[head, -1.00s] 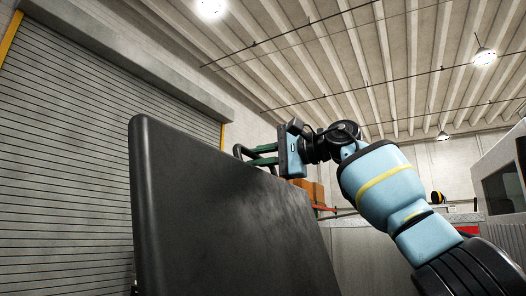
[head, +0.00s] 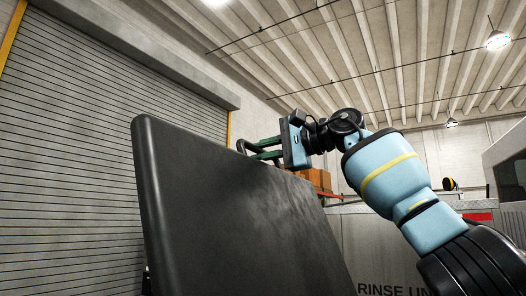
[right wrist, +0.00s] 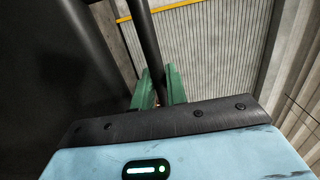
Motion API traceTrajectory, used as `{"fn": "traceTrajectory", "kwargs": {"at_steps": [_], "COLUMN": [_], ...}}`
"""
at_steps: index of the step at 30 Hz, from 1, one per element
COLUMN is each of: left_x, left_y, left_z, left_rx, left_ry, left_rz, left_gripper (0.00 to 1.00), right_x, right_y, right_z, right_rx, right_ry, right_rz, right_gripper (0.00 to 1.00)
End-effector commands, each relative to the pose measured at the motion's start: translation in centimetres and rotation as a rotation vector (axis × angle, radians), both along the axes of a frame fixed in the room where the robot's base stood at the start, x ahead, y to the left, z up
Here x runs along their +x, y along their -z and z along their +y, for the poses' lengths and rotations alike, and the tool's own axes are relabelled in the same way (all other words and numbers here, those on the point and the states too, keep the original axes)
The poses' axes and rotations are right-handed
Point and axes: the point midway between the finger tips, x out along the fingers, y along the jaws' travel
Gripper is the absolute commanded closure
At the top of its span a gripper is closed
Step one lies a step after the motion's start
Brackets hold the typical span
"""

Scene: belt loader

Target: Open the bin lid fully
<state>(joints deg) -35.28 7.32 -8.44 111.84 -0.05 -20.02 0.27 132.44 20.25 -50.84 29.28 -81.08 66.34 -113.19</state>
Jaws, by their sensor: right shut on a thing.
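The bin lid (head: 235,220) is a large dark panel standing steeply raised and tilted in the head view. It also fills the left of the right wrist view (right wrist: 45,75). A dark bar handle (head: 241,147) stands out from behind its upper edge. My right gripper (head: 262,148) reaches over that edge from the right, its green fingers shut on the handle. In the right wrist view the fingers (right wrist: 160,88) close around the handle bar (right wrist: 144,35). The bin body is hidden. My left gripper is in neither current view.
A grey roller door (head: 80,150) fills the left behind the lid. Orange-brown boxes (head: 318,180) show behind the lid's right end. A grey panel lettered "RINSE UN..." (head: 385,240) stands at right, partly covered by my right arm.

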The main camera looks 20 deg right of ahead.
Motion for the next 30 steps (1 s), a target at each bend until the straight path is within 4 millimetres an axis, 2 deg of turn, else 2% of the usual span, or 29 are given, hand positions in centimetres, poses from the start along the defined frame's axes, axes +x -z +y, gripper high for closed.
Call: {"fn": "traceTrajectory", "kwargs": {"at_steps": [1, 5, 23, 30], "left_x": [0.2, 0.1, 0.0, -0.2], "left_y": [-0.2, -0.1, 0.0, 0.2], "left_z": [0.0, 0.0, 0.0, 0.0], "left_rx": [0.0, 0.0, 0.0, 0.0], "left_ry": [0.001, 0.001, 0.0, 0.0], "left_rz": [-0.005, -0.004, 0.0, 0.005], "left_gripper": [1.0, 1.0, 1.0, 1.0], "right_x": [-0.7, -0.6, -0.3, -1.4], "right_y": [-1.2, -1.1, -0.5, -0.6], "right_z": [0.0, 0.0, -0.1, -1.4], "right_rx": [0.012, 0.009, 0.006, 0.006], "right_ry": [0.0, 0.0, 0.003, 0.003], "right_rz": [-0.025, -0.022, -0.012, -0.012], "right_gripper": [0.84, 0.67, 0.67, 0.67]}}
